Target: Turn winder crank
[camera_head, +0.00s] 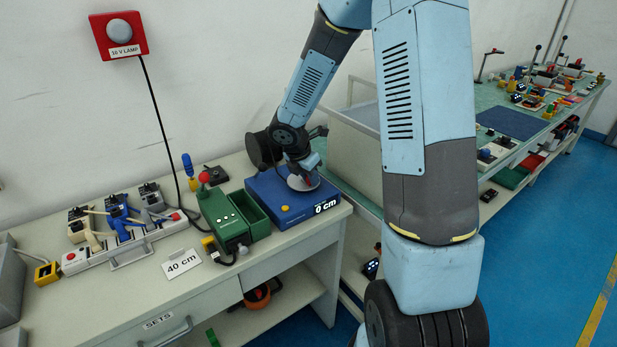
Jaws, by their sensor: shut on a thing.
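The winder (263,198) is a blue box on the right end of the near bench, with a yellow button on top and a display reading "0 cm". A pale round disc (296,184) shows on its top. My gripper (305,178) reaches down over this disc from above and is shut on the crank there. The crank itself is mostly hidden by the fingers and wrist. A white card (181,262) reading "40 cm" lies on the bench left of the winder.
A green device with an open bin (249,214) stands directly left of the winder. A longer bench (508,123) with many items stands at the right.

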